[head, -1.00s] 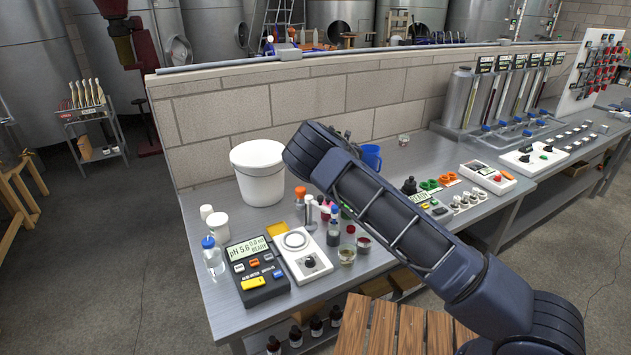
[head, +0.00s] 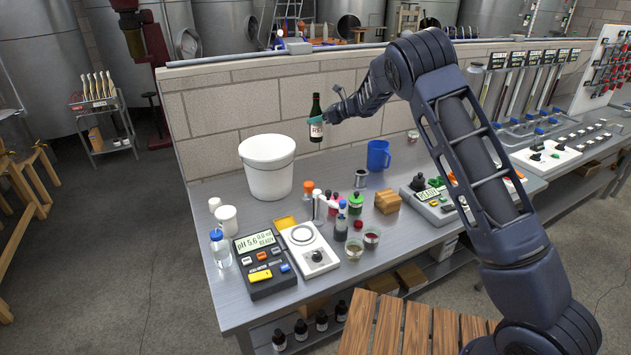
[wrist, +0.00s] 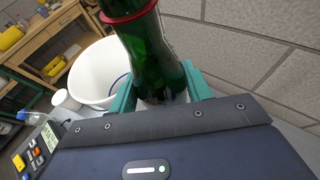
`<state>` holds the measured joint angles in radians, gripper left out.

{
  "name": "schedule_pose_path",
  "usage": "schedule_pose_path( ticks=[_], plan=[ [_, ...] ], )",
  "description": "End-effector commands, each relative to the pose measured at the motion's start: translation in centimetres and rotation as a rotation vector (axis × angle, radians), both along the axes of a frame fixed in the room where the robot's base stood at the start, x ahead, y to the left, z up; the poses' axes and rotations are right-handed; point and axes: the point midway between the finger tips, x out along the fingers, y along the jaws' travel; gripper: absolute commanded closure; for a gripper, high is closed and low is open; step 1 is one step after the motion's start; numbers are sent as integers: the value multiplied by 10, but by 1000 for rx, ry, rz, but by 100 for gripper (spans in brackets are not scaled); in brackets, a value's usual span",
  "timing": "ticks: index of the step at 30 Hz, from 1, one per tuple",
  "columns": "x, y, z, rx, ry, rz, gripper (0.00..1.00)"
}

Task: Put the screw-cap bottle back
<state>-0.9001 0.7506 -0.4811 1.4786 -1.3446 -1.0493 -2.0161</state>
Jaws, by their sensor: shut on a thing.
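The screw-cap bottle (head: 316,119) is a dark green bottle with a white label with red on it. It is upright in the air in front of the block wall, above the bench and to the right of the white bucket. My gripper (head: 331,118) is shut on it, with teal fingers on its sides. In the wrist view the green bottle (wrist: 150,50) stands between the teal fingers of my gripper (wrist: 160,95), with a red ring around it. The bottle's lower end is partly hidden there by my gripper.
The white bucket (head: 267,184) stands on the bench (head: 225,311). Small bottles, a pH meter (head: 262,270), a white scale (head: 308,250), a blue mug (head: 378,156) and a wooden block (head: 387,201) crowd the bench. The block wall (head: 215,110) rises behind. Several dark bottles stand on the lower shelf.

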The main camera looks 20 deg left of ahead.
Motion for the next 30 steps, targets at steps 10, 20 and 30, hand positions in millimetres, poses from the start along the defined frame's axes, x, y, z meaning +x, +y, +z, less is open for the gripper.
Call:
schedule_pose_path(
  ticks=[10, 20, 30],
  plan=[
    [-12, 0, -12, -4, 4, 67, 86],
    [-11, 0, -80, -4, 3, 64, 86],
    [-11, 0, -135, -1, 2, 64, 86]
  ],
)
